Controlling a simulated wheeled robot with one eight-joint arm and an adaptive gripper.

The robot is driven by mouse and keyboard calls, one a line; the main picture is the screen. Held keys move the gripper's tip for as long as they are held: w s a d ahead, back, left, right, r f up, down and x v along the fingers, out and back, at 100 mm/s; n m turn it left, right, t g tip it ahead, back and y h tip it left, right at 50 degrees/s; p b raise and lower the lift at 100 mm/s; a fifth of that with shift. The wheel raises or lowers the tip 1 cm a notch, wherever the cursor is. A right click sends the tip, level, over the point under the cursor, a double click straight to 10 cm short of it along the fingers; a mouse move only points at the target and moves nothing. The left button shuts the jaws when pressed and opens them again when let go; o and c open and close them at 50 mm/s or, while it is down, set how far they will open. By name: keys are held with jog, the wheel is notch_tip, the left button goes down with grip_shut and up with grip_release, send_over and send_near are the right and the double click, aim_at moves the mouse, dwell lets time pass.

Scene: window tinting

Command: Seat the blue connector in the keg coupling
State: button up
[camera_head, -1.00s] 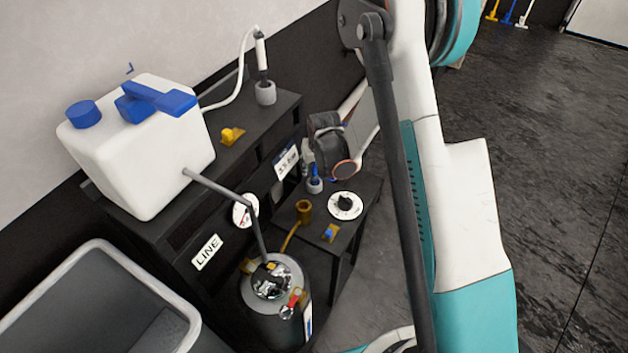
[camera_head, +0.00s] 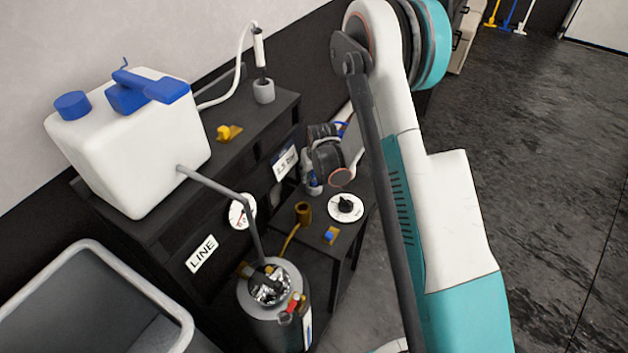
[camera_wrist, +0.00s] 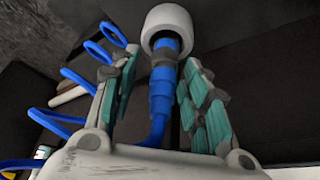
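The blue connector (camera_wrist: 163,85) stands with its far end inside a pale round holder (camera_wrist: 168,24); a blue hose runs from its near end. My gripper (camera_wrist: 160,62) is open around it, one finger on each side, with a gap on the left; contact on the right is unclear. In the head view my gripper (camera_head: 318,158) is at the small grey holder (camera_head: 313,188) on the low table and hides most of the connector. A brass cup-shaped fitting (camera_head: 304,212) with a brass-coloured hose stands nearby, above the keg (camera_head: 272,303). Which part is the coupling is unclear.
A dial (camera_head: 345,208) and a blue-and-yellow block (camera_head: 331,235) sit on the low table. A white jug (camera_head: 130,150) stands on the black shelf, with a grey pipe (camera_head: 215,190) reaching toward the keg. A grey bin (camera_head: 95,270) is at lower left. Floor at right is clear.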

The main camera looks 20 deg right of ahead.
grip_shut()
jog(key=shift+r, duration=0.15)
